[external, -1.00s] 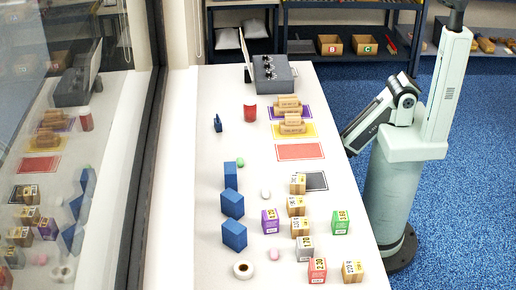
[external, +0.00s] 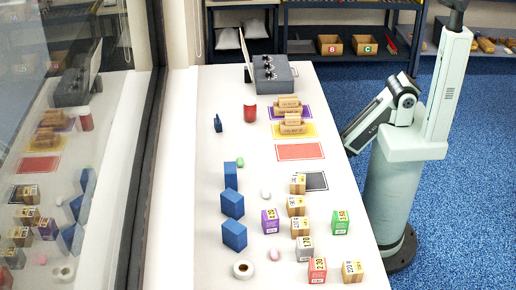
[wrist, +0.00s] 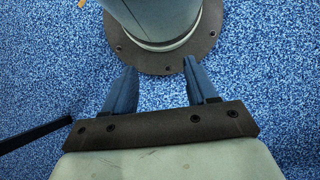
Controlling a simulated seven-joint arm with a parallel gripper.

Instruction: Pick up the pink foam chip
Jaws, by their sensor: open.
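The pink foam chip (external: 274,254) lies on the white table in the external view, near the front. It is small and rounded. My gripper (wrist: 161,82) shows only in the wrist view. Its two blue fingers are apart with nothing between them, over the blue carpet beside my base. The gripper is outside the external view, and the chip is not in the wrist view.
A whitish chip (external: 265,194) lies farther back. A window wall borders the table's left.

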